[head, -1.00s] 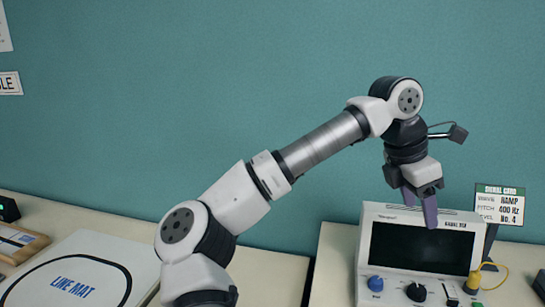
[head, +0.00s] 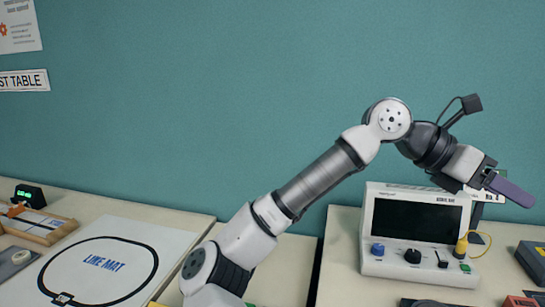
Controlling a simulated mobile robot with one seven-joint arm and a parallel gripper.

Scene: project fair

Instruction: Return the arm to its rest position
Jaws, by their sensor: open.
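My gripper (head: 508,189) is at the right in the head view, at the end of my raised arm. Its purple fingers point right and slightly down, and it is open with nothing seen between the fingers. The fingers overlap in this view, so the gap is hard to see. I cannot tell whether the gripper touches anything.
A yellow cable (head: 487,243) plugs into the signal box. Dark items (head: 532,260) lie at the right edge.

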